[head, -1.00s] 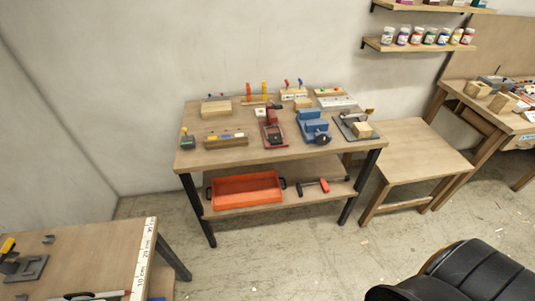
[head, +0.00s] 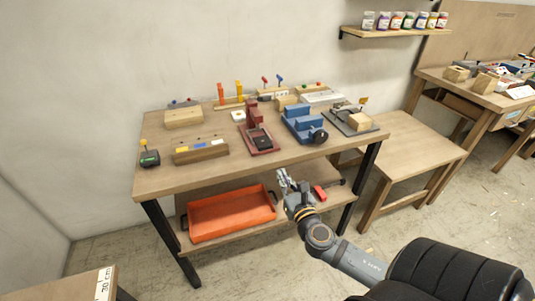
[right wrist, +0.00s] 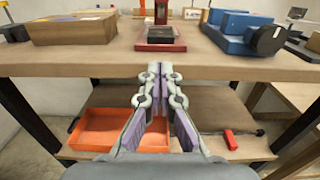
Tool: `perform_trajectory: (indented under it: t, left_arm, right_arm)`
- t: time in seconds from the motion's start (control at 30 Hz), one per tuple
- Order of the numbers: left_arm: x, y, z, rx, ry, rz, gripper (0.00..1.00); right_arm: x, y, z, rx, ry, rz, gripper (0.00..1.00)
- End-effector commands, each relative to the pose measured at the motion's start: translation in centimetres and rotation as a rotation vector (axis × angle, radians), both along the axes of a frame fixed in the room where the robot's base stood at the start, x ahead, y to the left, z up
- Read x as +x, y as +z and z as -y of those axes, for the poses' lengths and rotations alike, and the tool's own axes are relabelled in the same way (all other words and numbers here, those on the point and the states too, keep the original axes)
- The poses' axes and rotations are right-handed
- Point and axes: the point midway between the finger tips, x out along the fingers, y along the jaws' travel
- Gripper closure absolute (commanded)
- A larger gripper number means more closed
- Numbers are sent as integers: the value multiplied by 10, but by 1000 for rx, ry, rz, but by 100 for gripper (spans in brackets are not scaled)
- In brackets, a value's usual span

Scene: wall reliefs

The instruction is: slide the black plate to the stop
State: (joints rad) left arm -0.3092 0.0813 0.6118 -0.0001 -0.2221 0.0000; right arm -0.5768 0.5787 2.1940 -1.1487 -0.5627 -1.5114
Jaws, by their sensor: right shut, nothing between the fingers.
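A small black plate (head: 262,142) lies on the front part of a red fixture (head: 252,116) on the wooden workbench. In the right wrist view the black plate (right wrist: 160,36) shows straight ahead, on the red base (right wrist: 170,46) near the bench's front edge. I cannot make out which part is the stop. My right gripper (head: 283,175) is in front of the bench, apart from the plate. In its wrist view the fingertips (right wrist: 160,70) are together and empty, pointing towards the bench edge. My left gripper is not in view.
A blue vise (head: 303,125) stands right of the red fixture and a wooden block with coloured tabs (head: 201,151) left of it. The bench front edge (head: 230,174) lies between my gripper and the fixture. An orange tray (head: 230,213) sits on the lower shelf.

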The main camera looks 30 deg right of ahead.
Motion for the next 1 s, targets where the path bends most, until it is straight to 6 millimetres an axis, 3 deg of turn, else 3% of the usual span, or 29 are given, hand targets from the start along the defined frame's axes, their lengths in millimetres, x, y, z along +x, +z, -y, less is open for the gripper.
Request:
perform_trajectory:
  t: [0.33,0.5,0.7,1.0]
  left_arm:
    - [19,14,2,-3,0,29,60]
    - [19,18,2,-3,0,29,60]
    - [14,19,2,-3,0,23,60]
    - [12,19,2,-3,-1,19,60]
  right_arm:
    - [73,3,18,6,-2,4,100]
    - [102,2,24,6,0,2,100]
    - [120,0,28,5,2,-1,100]
    - [122,0,29,4,2,-1,100]
